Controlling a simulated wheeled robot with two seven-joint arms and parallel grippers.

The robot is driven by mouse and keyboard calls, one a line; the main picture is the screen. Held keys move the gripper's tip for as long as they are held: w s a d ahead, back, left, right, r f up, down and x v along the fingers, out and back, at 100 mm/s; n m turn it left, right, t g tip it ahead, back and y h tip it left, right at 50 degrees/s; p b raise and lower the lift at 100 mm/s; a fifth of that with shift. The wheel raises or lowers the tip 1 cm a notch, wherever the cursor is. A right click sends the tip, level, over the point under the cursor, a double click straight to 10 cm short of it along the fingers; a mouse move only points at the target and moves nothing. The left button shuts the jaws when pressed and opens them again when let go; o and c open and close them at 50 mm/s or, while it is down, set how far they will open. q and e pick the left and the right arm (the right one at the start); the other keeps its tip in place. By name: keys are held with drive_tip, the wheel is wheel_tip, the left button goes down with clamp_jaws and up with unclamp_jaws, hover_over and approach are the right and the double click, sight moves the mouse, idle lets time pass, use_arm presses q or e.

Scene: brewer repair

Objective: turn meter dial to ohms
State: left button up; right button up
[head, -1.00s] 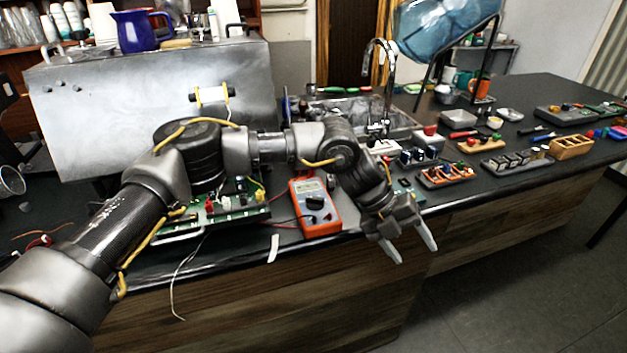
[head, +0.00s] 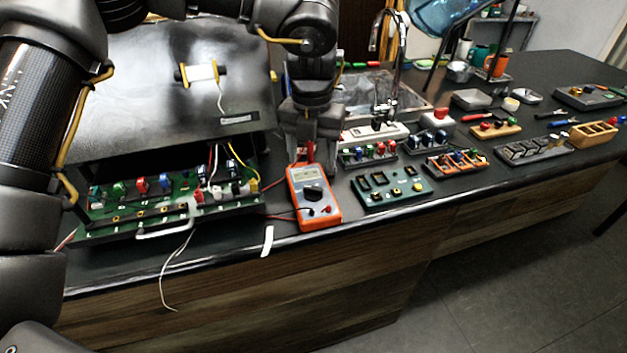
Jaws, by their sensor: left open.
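The meter (head: 306,222) is orange with a grey face and lies on the dark counter near its front edge. Its black round dial (head: 313,193) is in plain view in the middle of the face; its pointer setting is too small to read. My left gripper (head: 317,160) is open and points down at the far end of the meter, just beyond its display. It holds nothing. Whether its fingers touch the meter cannot be told. My right gripper is not in view.
The opened brewer's circuit board (head: 150,200) with its metal handle is left of the meter. A dark green board (head: 390,188) is close on its right. Red leads (head: 280,216) run beside the meter. Component trays (head: 455,163) and the sink (head: 372,95) stand farther off.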

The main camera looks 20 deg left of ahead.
sight(313, 188)
use_arm(q)
wheel_tip(313, 188, down, 7)
drive_tip(key=shift+d+p, duration=0.1)
drive_tip(key=shift+p, duration=0.35)
drive_tip(key=shift+f, duration=0.5)
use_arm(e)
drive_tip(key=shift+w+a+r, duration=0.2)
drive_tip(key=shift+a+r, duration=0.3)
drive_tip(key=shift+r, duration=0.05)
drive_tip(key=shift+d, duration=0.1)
use_arm(q)
drive_tip(key=c, duration=1)
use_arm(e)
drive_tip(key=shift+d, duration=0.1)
